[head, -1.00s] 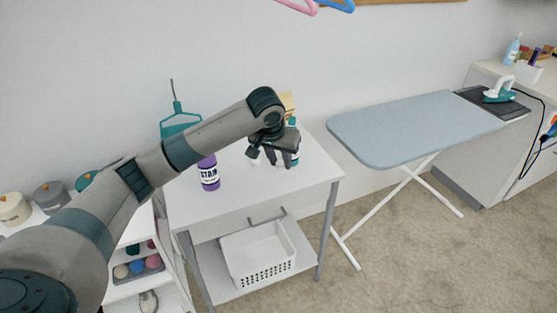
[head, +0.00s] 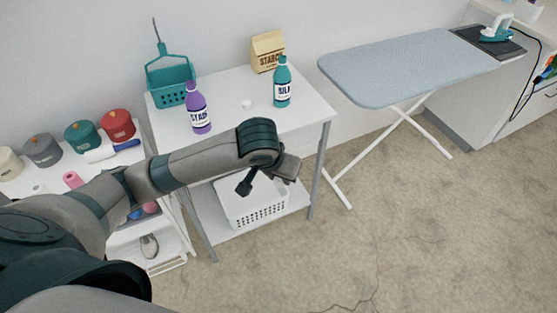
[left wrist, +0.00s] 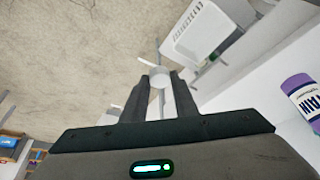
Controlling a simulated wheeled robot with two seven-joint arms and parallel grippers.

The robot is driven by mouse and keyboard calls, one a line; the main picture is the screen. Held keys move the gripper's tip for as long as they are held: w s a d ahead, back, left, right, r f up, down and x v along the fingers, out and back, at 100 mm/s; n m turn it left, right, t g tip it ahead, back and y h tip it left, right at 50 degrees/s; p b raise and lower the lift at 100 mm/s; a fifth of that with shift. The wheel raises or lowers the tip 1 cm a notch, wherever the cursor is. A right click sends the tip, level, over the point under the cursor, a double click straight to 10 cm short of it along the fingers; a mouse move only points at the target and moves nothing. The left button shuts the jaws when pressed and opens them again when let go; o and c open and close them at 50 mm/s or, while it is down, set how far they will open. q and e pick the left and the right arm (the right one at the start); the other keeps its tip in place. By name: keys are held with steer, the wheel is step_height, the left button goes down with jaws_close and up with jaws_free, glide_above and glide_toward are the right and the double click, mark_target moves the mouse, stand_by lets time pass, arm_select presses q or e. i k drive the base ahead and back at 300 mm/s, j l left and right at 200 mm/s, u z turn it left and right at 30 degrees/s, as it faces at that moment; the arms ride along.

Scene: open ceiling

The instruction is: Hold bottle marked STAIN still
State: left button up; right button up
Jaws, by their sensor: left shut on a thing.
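The purple bottle marked STAIN (head: 198,110) stands upright on the white table (head: 225,92), at its left part. In the left wrist view the bottle (left wrist: 301,96) shows at the right edge, cut off by the frame. My left gripper (head: 264,183) is in front of the table's front edge, lower right of the bottle and apart from it. In the left wrist view my left gripper (left wrist: 159,84) is shut on a small whitish round thing (left wrist: 159,75), which I cannot identify for sure. My right gripper is not in view.
A teal bottle (head: 282,86), a small white lid-like piece (head: 246,104), a STARCH bag (head: 267,52) and a teal basket (head: 170,92) are on the table. A white crate (head: 240,212) is on the lower shelf. An ironing board (head: 400,68) stands right. Floor in front is clear.

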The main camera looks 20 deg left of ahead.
mark_target(195, 102)
steer(key=k+j, duration=0.1)
steer(key=j, duration=0.75)
steer(key=k+j, duration=0.15)
steer(key=j, duration=0.25)
steer(key=k+j+z, duration=0.1)
steer(key=j, duration=0.35)
steer(key=k+j, duration=0.1)
steer(key=j, duration=0.3)
steer(key=k+j, duration=0.1)
steer(key=j, duration=0.3)
steer(key=k+j, duration=0.1)
steer(key=j, duration=0.35)
